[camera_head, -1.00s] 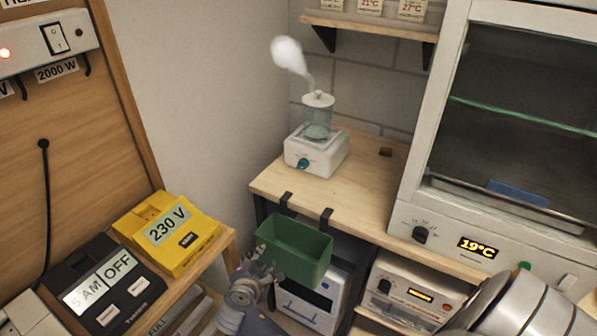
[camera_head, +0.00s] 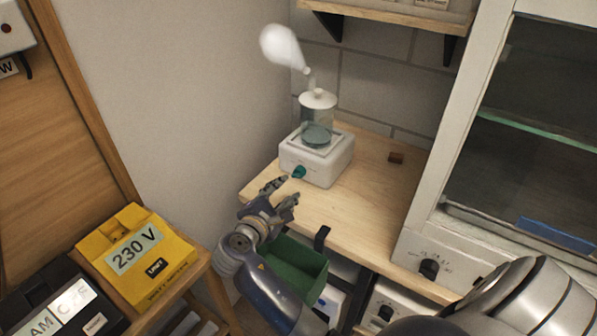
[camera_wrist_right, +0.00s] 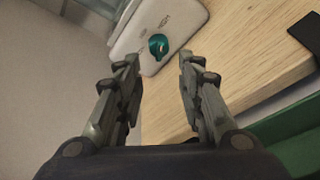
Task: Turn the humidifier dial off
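The humidifier (camera_head: 318,158) is a white box with a clear, white-capped tank, standing on the wooden bench top. A white puff of mist (camera_head: 281,45) rises from its nozzle. Its teal dial (camera_head: 299,171) is on the front face; the right wrist view shows the dial (camera_wrist_right: 158,45) with small labels around it, too blurred to read. My right gripper (camera_head: 288,190) is open and empty, just in front of the dial. In the right wrist view, the open fingers (camera_wrist_right: 157,60) point at the dial, which lies just beyond and between the tips, apparently untouched. My left gripper is not in view.
A green bin (camera_head: 300,268) hangs on the bench's front edge below my right wrist. A glass-fronted cabinet (camera_head: 429,269) with a black knob stands at the right. A yellow 230 V box (camera_head: 165,268) is at lower left. The bench right of the humidifier is mostly clear.

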